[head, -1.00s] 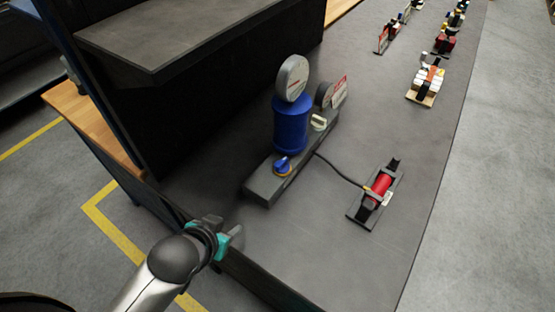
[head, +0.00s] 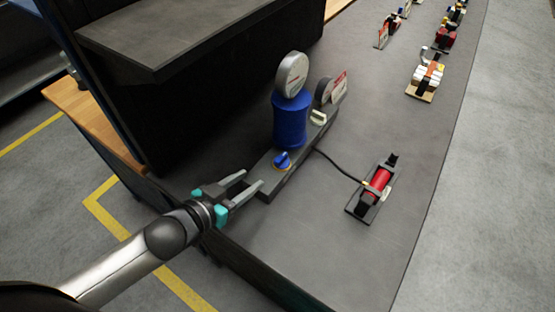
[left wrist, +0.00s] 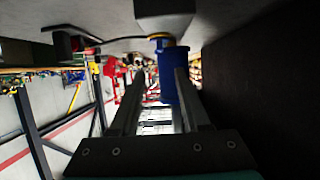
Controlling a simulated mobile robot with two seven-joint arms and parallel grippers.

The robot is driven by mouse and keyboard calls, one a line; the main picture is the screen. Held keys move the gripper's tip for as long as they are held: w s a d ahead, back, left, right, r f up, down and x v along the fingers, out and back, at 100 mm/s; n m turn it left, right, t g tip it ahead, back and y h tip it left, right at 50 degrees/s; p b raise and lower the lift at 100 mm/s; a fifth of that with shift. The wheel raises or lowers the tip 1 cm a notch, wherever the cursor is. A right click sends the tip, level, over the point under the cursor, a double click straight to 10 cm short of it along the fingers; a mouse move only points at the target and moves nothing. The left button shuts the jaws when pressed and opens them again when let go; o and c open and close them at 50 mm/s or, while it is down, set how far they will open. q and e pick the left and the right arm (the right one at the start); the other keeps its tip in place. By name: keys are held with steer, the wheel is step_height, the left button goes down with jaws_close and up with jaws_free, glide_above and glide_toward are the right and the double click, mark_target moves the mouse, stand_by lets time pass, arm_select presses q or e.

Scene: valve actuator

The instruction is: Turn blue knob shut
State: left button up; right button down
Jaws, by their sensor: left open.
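The blue knob (head: 282,159) sits on a yellow ring near the front end of a dark grey base block (head: 277,188). A blue cylinder (head: 290,120) with a round gauge on top stands just behind it. My left gripper (head: 252,181) is open and empty, its fingers pointing at the block just left of the knob and short of it. My right gripper does not show.
A black cable runs from the block to a red cylinder (head: 378,182) on a dark plate at the right. A dark shelf (head: 170,45) overhangs the bench at the back left. More devices stand farther along the bench (head: 310,255); its front is clear.

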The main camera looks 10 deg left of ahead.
mark_target(279, 160)
arm_select(q)
steer(key=b+x, duration=0.1)
steer(key=x, duration=1.2)
steer(key=shift+a, duration=0.1)
jaws_close()
stand_by(0.4)
